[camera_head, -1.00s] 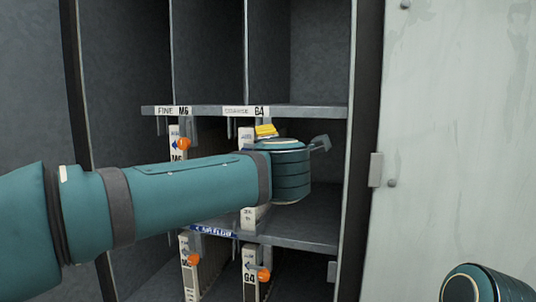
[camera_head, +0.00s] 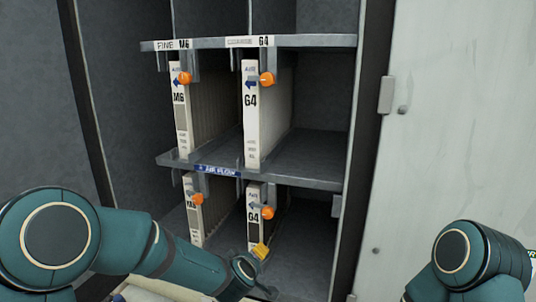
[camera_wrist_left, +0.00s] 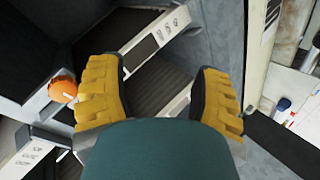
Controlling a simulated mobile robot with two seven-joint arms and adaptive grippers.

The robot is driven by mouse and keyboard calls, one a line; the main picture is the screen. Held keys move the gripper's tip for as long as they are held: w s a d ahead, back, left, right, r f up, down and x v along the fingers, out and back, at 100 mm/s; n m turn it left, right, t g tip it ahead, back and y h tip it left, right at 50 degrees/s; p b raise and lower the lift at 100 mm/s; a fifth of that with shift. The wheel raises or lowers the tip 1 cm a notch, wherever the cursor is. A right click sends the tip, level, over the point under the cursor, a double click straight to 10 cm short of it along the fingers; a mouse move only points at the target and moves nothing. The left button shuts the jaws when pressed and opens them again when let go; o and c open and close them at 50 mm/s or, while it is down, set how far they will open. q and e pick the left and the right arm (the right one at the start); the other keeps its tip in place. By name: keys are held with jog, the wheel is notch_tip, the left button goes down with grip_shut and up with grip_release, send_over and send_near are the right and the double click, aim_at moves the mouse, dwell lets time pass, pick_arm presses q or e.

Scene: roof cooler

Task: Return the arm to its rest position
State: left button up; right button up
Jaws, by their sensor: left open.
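My left arm comes in from the lower left in the head view, low in front of the cabinet. Its gripper (camera_head: 260,252) is partly hidden by the wrist, with one yellow finger pad showing in front of the lower G4 filter (camera_head: 253,228). In the left wrist view the left gripper (camera_wrist_left: 160,95) is open, its two yellow pads wide apart with nothing between them. Part of my right arm shows at the lower right of the head view; its gripper is out of view.
An open grey cabinet holds upper M6 (camera_head: 179,110) and G4 (camera_head: 251,110) filters on a shelf (camera_head: 310,165), with another M6 (camera_head: 193,215) below. Orange knobs (camera_head: 267,79) sit at the filters' tops. A pale door (camera_head: 455,120) stands at the right. The shelf's right part is bare.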

pick_arm(q)
jog(key=s+a+f+m+g+h+b, duration=0.1)
jog(key=s+a+f+m+g, duration=0.15)
jog(key=s+f, duration=0.6)
jog(key=s+a+f+m+g+b, duration=0.1)
jog(key=s+f+m+g+b, duration=0.3)
jog(key=f, duration=0.8)
jog(key=s+a+f+g, duration=0.1)
jog(key=s+f, duration=0.3)
jog(key=s, duration=0.3)
jog(key=s+a+f+g+h, duration=0.1)
jog(key=s+f+g, duration=0.1)
jog(key=s+f, duration=0.3)
jog(key=shift+s+f, duration=0.15)
jog(key=shift+s, duration=1.1)
